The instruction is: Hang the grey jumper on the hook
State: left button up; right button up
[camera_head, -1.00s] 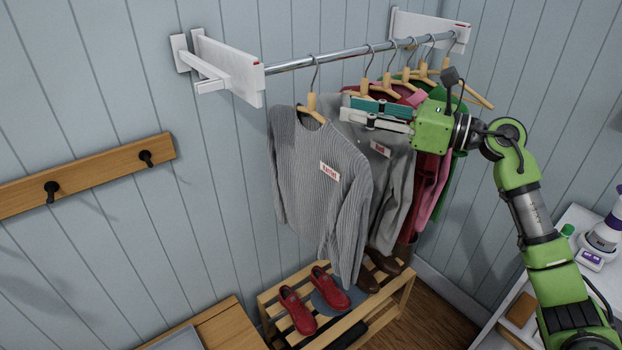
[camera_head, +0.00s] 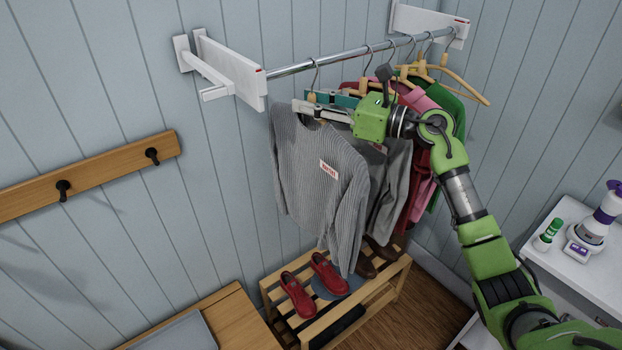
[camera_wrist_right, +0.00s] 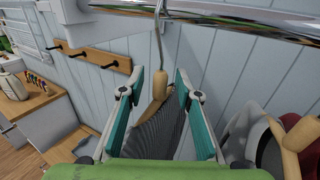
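The grey ribbed jumper (camera_head: 318,185), with a white label on its chest, hangs on a wooden hanger from the left part of the metal rail (camera_head: 300,66). My right gripper (camera_head: 308,102) is at the jumper's collar, just below the hanger's metal hook. In the right wrist view the fingers (camera_wrist_right: 160,82) stand apart, one on each side of the hanger's wooden neck (camera_wrist_right: 160,85), with visible gaps; the jumper (camera_wrist_right: 150,135) hangs below. A wooden wall board (camera_head: 100,175) with black hooks (camera_head: 152,156) is at the left. My left gripper is not in view.
Behind the jumper hang a grey garment (camera_head: 390,190) and several red, pink and green garments on the same rail. Below stands a slatted shoe rack (camera_head: 392,280) with red shoes (camera_head: 298,294). A white counter (camera_head: 560,262) is at right. Wall between rail and hooks is clear.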

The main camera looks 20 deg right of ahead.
aim_at(312, 89)
grip_shut()
jog(key=shift+r, duration=0.2)
jog(key=shift+s+d+r+p, duration=0.1)
jog(key=shift+s+r+p, duration=0.05)
jog(key=shift+r+p, duration=0.4)
jog(key=shift+s+d+r+p, duration=0.1)
jog(key=shift+r+p, duration=0.2)
jog(key=shift+r, duration=0.45)
jog(key=shift+s+r, duration=0.1)
jog(key=shift+r, duration=0.4)
jog(key=shift+s, duration=0.1)
